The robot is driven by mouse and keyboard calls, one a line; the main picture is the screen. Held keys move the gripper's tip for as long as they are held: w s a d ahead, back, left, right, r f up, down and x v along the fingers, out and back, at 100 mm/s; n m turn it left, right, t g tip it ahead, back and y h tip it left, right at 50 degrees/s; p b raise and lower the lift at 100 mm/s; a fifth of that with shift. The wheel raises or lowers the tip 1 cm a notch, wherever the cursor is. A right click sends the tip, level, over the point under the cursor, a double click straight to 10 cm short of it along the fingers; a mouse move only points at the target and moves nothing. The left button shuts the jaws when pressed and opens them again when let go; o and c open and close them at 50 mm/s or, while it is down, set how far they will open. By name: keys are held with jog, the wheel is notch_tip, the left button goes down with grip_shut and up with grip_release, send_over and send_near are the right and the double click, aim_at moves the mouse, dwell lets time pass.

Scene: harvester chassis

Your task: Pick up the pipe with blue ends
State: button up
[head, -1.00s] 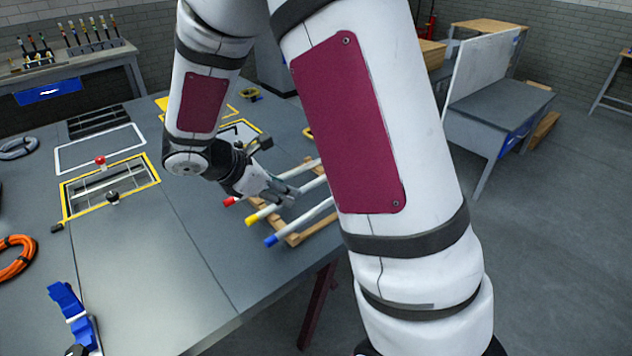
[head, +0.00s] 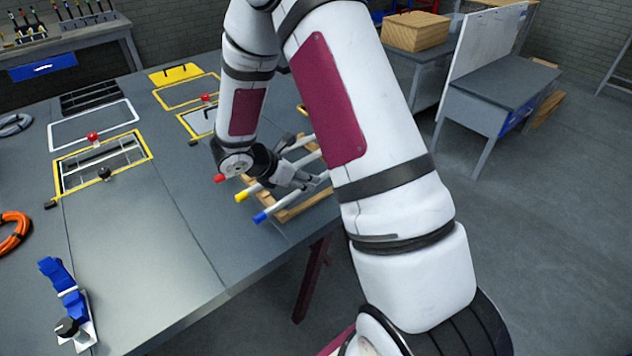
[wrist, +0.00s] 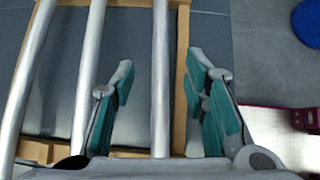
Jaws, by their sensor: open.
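The pipe with blue ends (head: 273,210) is pale grey and lies on a wooden rack (head: 292,213) at the table's near right edge. Only its near blue end shows in the head view; my arm hides the far end. My gripper (head: 318,181) is over the rack. In the wrist view, my gripper's two teal-padded fingers (wrist: 161,62) are open. The rightmost pipe (wrist: 160,110), which appears to be the blue-ended one, runs between them, apart from both fingers. Its ends are out of that view. I cannot tell the fingers' height over it.
A yellow-ended pipe (head: 252,192) and a red-ended pipe (head: 232,173) lie parallel on the rack, left of the blue-ended one. A wooden rail (wrist: 181,85) runs close beside the right finger. The table (head: 150,260) ends just beyond the rack; bare floor lies to the right.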

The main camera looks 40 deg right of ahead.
jog(key=x, duration=0.4)
jog(key=shift+d+f+p, duration=0.1)
jog(key=shift+f+p, duration=0.05)
jog(key=shift+p, duration=0.15)
grip_shut()
